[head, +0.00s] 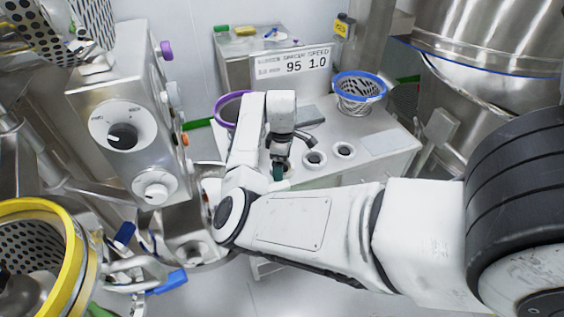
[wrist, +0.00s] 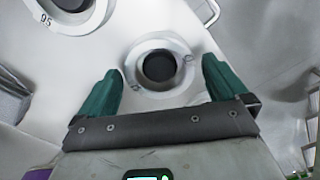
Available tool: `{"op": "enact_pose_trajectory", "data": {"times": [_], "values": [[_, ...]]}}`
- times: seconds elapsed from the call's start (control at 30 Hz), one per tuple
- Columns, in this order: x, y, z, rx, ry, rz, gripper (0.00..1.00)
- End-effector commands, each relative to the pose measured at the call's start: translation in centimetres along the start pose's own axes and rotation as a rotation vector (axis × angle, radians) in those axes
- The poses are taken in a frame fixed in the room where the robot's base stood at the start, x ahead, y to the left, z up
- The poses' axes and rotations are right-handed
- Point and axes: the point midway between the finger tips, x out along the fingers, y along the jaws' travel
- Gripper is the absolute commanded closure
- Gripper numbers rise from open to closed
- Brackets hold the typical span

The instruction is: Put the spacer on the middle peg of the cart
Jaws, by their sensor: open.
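The white cart top (head: 385,168) stands ahead in the head view. Two pale round fittings with dark centres, one left (head: 315,158) and one right (head: 344,150), sit on it to the right of my gripper (head: 278,173). In the wrist view, a pale ring with a dark round centre (wrist: 158,67) lies between and beyond the green fingers of my gripper (wrist: 161,72). The fingers are open, apart and empty. Another ring marked 95 (wrist: 70,10) is cut off at the upper left. I cannot tell which fitting is the spacer or the middle peg.
A steel machine with dials (head: 122,134) is close on the left. A large steel vessel (head: 470,40) is at right.

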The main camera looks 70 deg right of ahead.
Motion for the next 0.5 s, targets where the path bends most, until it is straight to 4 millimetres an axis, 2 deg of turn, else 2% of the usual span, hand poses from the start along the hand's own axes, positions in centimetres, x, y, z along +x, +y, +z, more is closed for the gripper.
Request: {"op": "enact_pose_trajectory", "data": {"times": [0.17, 0.5], "values": [[-1.8, 0.1, 0.0, 0.001, 0.001, 0.003, 0.0], [-8.1, 0.1, 0.0, 0.001, 0.002, 0.004, 0.0]]}}
